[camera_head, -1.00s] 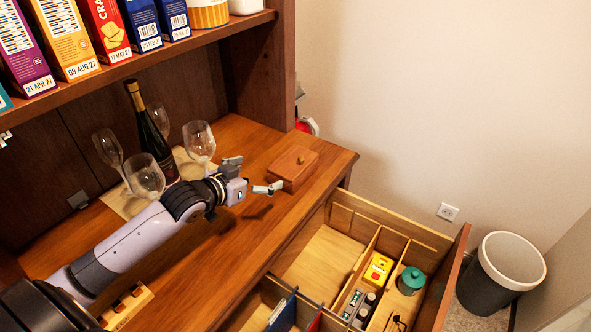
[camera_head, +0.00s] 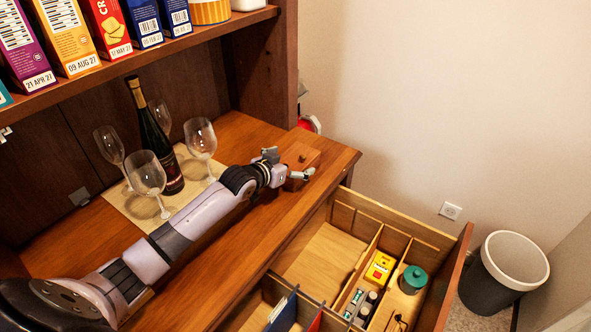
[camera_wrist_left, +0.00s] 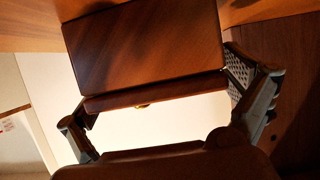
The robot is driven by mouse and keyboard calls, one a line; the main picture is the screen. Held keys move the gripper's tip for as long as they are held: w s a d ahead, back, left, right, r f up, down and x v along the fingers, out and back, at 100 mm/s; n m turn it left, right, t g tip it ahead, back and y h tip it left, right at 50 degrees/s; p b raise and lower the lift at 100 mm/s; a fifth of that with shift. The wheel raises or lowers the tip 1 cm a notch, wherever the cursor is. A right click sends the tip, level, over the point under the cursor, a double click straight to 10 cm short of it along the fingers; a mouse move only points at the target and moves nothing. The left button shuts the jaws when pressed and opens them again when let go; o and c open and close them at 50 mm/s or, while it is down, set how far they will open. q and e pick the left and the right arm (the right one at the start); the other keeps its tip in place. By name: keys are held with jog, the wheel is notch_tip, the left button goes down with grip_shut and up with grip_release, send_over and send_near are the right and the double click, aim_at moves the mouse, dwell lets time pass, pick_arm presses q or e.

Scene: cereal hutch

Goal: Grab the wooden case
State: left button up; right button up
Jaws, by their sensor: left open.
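The wooden case (camera_head: 303,153) is a small reddish-brown box with a little round knob. It sits on the hutch counter near its right end. My left gripper (camera_head: 287,165) is open at the case, with one finger on each side of it in the head view, and it partly hides the case. In the left wrist view the case (camera_wrist_left: 145,50) fills the upper middle, between the spread fingers. The right finger looks very close to its edge; contact cannot be told. My right gripper is not in view.
A wine bottle (camera_head: 153,140) and several wine glasses (camera_head: 201,138) stand on a mat (camera_head: 117,205) behind my left arm. An open drawer (camera_head: 325,255) with dividers and small items lies below the counter. Cereal boxes (camera_head: 75,38) line the shelf above. A bin (camera_head: 503,275) stands at right.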

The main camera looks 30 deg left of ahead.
pick_arm(q)
jog(key=shift+w+f, duration=0.15)
jog(key=shift+w, duration=0.1)
jog(key=shift+c, duration=0.3)
jog(key=c, duration=1.5)
